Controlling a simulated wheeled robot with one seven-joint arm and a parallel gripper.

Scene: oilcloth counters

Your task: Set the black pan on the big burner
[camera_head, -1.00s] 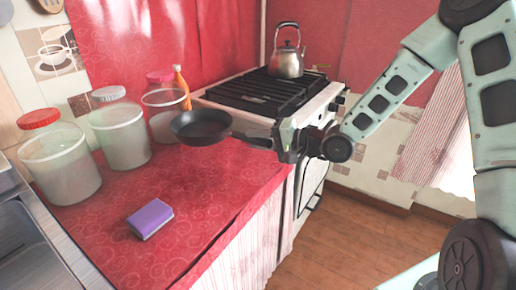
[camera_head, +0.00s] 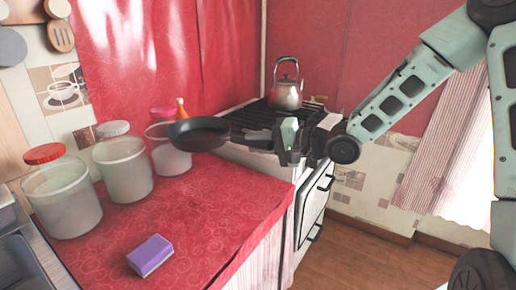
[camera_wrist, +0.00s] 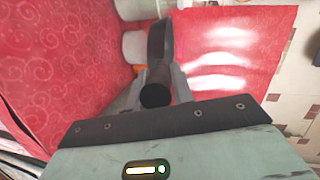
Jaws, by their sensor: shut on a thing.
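The black pan (camera_head: 199,133) is held in the air above the red counter, in front of the jars and near the left edge of the stove. Its handle points right to my gripper (camera_head: 279,139), which is shut on it. In the wrist view the pan's dark handle (camera_wrist: 156,92) sits between the fingers of my gripper (camera_wrist: 154,84), and the pan body (camera_wrist: 160,40) shows beyond, edge-on. The stove (camera_head: 270,120) has a black grate with a metal kettle (camera_head: 287,94) at its back. The pan and gripper hide much of the grate, so the big burner cannot be made out.
Jars with a red lid (camera_head: 62,200), a grey lid (camera_head: 123,168) and a pink lid (camera_head: 171,157) stand along the wall. An orange-topped bottle (camera_head: 182,108) is behind the pan. A purple sponge (camera_head: 150,255) lies on the otherwise clear front counter (camera_head: 215,215).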

